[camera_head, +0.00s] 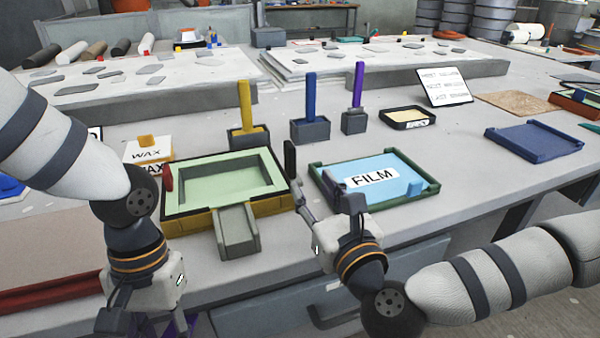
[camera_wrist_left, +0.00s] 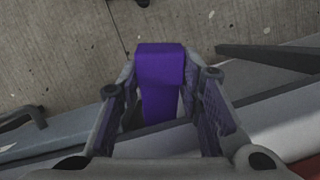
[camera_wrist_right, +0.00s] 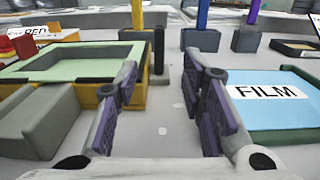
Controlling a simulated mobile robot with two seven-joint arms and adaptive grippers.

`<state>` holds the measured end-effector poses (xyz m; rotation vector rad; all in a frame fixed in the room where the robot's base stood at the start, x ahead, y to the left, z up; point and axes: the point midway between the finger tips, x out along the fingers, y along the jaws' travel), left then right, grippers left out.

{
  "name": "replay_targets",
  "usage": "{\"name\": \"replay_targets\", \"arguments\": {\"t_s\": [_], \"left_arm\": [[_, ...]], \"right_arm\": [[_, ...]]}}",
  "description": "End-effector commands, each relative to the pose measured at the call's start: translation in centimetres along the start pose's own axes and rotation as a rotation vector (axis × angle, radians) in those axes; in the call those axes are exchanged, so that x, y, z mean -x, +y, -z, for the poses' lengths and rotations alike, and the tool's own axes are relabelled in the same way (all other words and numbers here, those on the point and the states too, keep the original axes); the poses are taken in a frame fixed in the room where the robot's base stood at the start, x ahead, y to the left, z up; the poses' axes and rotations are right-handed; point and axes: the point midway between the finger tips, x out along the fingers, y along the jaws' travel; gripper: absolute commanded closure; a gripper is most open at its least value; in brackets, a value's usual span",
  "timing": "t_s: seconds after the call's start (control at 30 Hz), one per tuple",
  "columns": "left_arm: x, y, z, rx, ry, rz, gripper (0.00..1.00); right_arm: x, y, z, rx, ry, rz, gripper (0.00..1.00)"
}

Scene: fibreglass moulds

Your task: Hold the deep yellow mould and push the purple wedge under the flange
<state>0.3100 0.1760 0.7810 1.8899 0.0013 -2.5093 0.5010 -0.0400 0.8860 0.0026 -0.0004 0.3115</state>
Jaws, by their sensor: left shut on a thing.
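The deep yellow mould (camera_head: 190,222) lies on the table, with a pale green inside and a dark rim. It also shows at the left in the right wrist view (camera_wrist_right: 90,97). A grey guide block (camera_head: 237,232) stands against its front side. My left gripper (camera_head: 152,325) is low, in front of the table edge, left of the guide block. It is shut on the purple wedge (camera_wrist_left: 160,75), which is mostly hidden in the head view. My right gripper (camera_head: 328,195) is open and empty, just right of the mould and apart from it.
A green tray with blue FILM (camera_head: 375,180) lies right of my right gripper. Yellow, blue and purple upright handles (camera_head: 309,95) stand in grey blocks behind. A WAX box (camera_head: 148,150) is at the left. A dark upright post (camera_head: 290,160) stands at the mould's right side.

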Motion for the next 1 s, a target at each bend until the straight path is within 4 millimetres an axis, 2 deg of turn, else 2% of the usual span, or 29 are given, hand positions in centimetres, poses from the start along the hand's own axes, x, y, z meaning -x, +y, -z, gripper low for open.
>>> {"name": "replay_targets", "arguments": {"t_s": [0.07,0.3,0.5,0.63,0.87,0.9,1.0], "left_arm": [[0.1,0.0,0.0,0.0,0.001,0.0,0.95],[0.1,0.0,0.0,0.0,0.002,0.0,0.95],[-0.1,0.0,0.0,0.0,-0.002,0.0,0.95],[-0.2,0.0,0.0,0.0,-0.003,0.0,0.95],[-0.2,0.0,0.0,0.0,-0.003,0.0,0.95],[-0.2,0.0,0.0,0.0,-0.003,0.0,0.95],[-0.2,0.0,0.0,0.0,-0.003,0.0,0.95]], "right_arm": [[-1.1,0.0,-0.1,0.003,-0.003,0.0,0.63],[-6.9,0.0,-0.1,0.004,-0.002,0.001,0.63],[-10.5,0.1,0.1,0.003,0.0,-0.001,0.63],[-11.5,0.1,0.0,0.002,0.001,-0.001,0.63],[-11.6,0.1,0.0,0.002,0.001,-0.002,0.63],[-11.6,0.1,0.0,0.002,0.001,-0.002,0.66],[-11.6,0.1,0.0,0.002,0.001,-0.002,0.88]]}}
